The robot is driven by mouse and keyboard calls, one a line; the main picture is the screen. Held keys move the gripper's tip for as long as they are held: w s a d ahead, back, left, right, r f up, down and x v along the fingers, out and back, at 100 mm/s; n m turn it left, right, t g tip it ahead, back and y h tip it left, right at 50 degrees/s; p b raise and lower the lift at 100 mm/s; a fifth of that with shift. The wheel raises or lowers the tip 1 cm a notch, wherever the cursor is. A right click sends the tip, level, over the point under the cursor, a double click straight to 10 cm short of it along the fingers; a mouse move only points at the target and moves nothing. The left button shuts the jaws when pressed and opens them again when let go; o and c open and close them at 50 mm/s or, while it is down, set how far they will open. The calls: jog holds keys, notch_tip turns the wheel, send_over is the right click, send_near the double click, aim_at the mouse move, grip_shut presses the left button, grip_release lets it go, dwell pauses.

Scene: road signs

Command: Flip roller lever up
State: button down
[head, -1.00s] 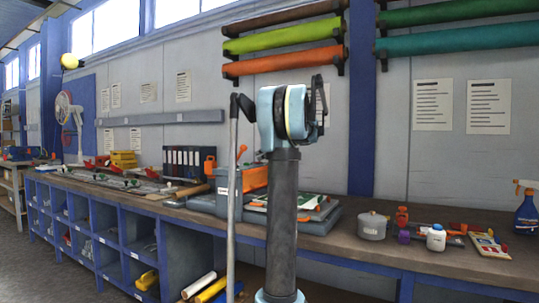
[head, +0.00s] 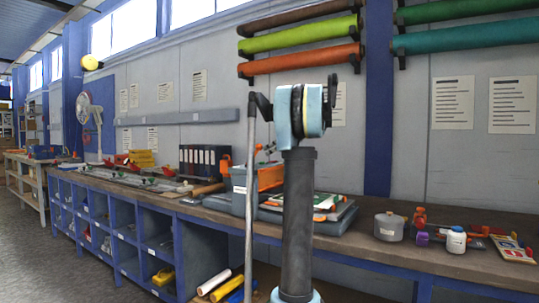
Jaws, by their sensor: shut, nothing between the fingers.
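A blue-grey machine (head: 239,190) with an orange part (head: 270,177) sits on the workbench, behind my arm. A small lever with an orange knob (head: 258,147) stands up above it, close beside the thin grey pole in the picture. My arm hides part of the machine, so I cannot tell the lever's exact tilt or where it is mounted. My arm's dark column and light-blue joint fill the middle of the head view. I cannot make out my gripper's fingers in this view.
The long workbench (head: 395,252) carries a grey pot (head: 389,227), a white bottle (head: 456,240), sheets and binders (head: 203,160). Blue cubbies (head: 120,225) run below it. Colored rolls (head: 300,65) hang on the wall. The grey floor (head: 60,265) at left is clear.

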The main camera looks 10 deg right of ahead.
jog(key=shift+w+a+r, duration=0.1)
jog(key=shift+a+r, duration=0.05)
jog(key=shift+r, duration=0.15)
jog(key=w+a+r+g+h, duration=0.3)
jog(key=shift+r+h, duration=0.3)
jog(key=w+a+r+g+h, duration=0.1)
jog(key=w+a+g+h, duration=0.2)
jog(key=w+a, duration=0.3)
jog(key=shift+w+a+m+g, duration=0.3)
jog(key=shift+w+a+m, duration=0.1)
jog(key=shift+w, duration=0.1)
dwell(0.5)
jog(key=shift+r, duration=0.1)
dwell(0.5)
